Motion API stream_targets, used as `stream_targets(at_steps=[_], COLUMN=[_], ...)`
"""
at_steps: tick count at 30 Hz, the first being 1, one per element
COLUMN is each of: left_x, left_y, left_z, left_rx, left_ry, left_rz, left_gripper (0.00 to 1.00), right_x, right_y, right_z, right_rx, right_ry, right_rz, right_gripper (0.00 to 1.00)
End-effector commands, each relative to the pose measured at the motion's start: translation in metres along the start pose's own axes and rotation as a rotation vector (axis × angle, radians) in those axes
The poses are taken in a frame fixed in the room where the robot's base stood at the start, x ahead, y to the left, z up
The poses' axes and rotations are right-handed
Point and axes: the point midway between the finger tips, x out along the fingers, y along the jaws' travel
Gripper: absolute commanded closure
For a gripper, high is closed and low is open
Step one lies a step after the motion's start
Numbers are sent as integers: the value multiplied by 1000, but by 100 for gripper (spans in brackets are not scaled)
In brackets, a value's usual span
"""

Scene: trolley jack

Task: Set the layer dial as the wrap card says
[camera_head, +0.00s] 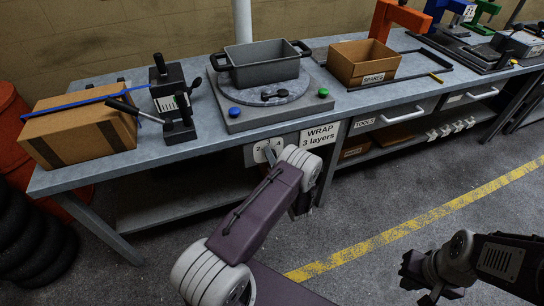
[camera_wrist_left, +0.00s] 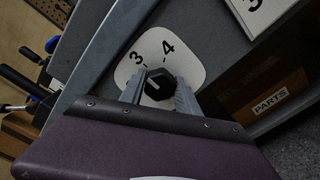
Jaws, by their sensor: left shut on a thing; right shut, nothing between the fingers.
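The wrap card (camera_head: 320,135) hangs on the bench front and reads "WRAP 3 layers"; its corner shows in the left wrist view (camera_wrist_left: 255,14). Left of it is the white dial plate (camera_head: 262,152), partly hidden by my left arm; the numbers 2, 3 and 4 show. In the left wrist view the plate (camera_wrist_left: 190,58) shows 3 and 4 with tick marks. My left gripper (camera_wrist_left: 160,91) is shut on the black dial knob (camera_wrist_left: 160,79). A short white line shows on the knob, slanting toward the side of the 3. My right gripper (camera_head: 425,278) is shut and empty, away from the bench.
On the bench stand a taped cardboard box (camera_head: 80,130), a black strapping tool (camera_head: 172,100), a turntable (camera_head: 270,95) carrying a grey bin (camera_head: 264,70), and a SPARES box (camera_head: 362,65). A PARTS box (camera_wrist_left: 262,95) sits below. Floor in front is clear, with a yellow line.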

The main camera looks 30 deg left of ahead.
Motion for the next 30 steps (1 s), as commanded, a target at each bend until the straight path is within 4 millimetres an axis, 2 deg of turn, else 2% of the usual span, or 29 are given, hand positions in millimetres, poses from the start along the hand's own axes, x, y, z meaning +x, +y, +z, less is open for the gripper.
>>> stream_targets(at_steps=[2, 3, 5, 13, 16, 24, 30], left_x=[-1, -1, 0, 0, -7, -65, -89], left_y=[-1, -1, -1, 0, 0, -1, -1], left_z=[-1, -1, -1, 0, 0, 1, 0], left_rx=[2, 2, 2, 0, 1, 4, 1], left_ry=[2, 2, 2, 1, 0, -3, -1], left_rz=[-3, -3, -3, -1, -2, -6, -3], left_gripper=[100, 56, 40, 40, 40, 40, 40], right_x=[0, 0, 0, 0, -2, -10, -11], right_y=[0, 0, 0, 0, 0, 0, 0], right_z=[0, 0, 0, 0, 0, -1, -1], right_rx=[0, 0, 0, 0, 0, 0, 0], right_ry=[0, 0, 0, 0, 0, 0, 0], right_rz=[0, 0, 0, 0, 0, 0, 0], right_gripper=[100, 100, 100, 100, 100, 100, 100])
